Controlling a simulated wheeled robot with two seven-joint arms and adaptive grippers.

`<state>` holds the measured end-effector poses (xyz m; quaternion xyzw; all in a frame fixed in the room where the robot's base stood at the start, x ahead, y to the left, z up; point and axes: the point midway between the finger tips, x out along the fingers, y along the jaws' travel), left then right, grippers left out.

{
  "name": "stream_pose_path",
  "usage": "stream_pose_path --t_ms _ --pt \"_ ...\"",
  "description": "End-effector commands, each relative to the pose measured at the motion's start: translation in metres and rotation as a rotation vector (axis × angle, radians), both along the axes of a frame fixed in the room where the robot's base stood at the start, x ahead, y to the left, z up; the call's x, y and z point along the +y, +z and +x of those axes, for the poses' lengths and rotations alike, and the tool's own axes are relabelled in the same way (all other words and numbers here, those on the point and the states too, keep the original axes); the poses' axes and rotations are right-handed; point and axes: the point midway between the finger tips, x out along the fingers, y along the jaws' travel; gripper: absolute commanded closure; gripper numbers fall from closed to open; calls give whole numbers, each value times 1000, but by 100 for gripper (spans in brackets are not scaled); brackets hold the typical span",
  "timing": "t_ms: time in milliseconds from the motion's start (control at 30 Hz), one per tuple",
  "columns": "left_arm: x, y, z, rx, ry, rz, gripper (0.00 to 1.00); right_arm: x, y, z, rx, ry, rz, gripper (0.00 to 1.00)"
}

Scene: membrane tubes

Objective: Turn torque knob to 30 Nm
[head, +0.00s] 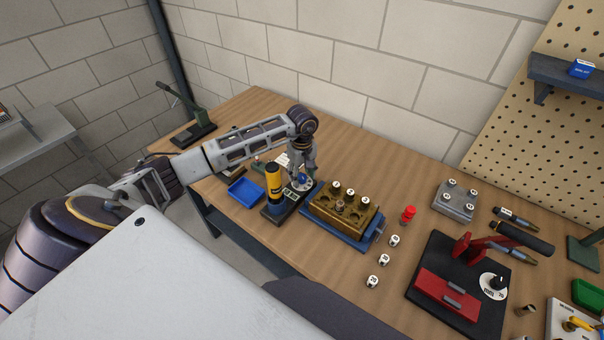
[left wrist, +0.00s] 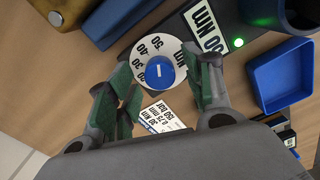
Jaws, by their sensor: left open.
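The torque knob is blue with a short white mark and sits on a round white dial with numbers around it. It shows in the left wrist view (left wrist: 160,72) and partly under the gripper in the head view (head: 303,178). On the dial (left wrist: 146,50) I read 50, 40, 30 and Nm; I cannot tell which number the mark points to. My left gripper (head: 302,167) is open above the dial, its green-padded fingers (left wrist: 160,85) on either side of the knob, apart from it as far as I can see. My right gripper is out of view.
A yellow-and-blue tool (head: 273,183) stands beside the knob. A blue tray (head: 245,192) is to its left and a brass block on a blue base (head: 340,215) to its right. A printed card (left wrist: 161,117) reading 30 Nm lies nearby; a green light (left wrist: 238,42) glows beside a display.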

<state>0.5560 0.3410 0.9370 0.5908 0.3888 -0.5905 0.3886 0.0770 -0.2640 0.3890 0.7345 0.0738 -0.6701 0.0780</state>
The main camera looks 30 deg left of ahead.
Motion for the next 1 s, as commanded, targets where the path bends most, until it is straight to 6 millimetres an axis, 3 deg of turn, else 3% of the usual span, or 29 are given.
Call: stream_pose_path --t_ms 133,500,1000 --pt "0 0 0 0 0 0 51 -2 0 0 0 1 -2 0" --pt "0 0 0 0 0 0 96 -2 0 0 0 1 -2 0" --pt "0 0 0 -1 78 0 96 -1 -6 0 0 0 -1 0"
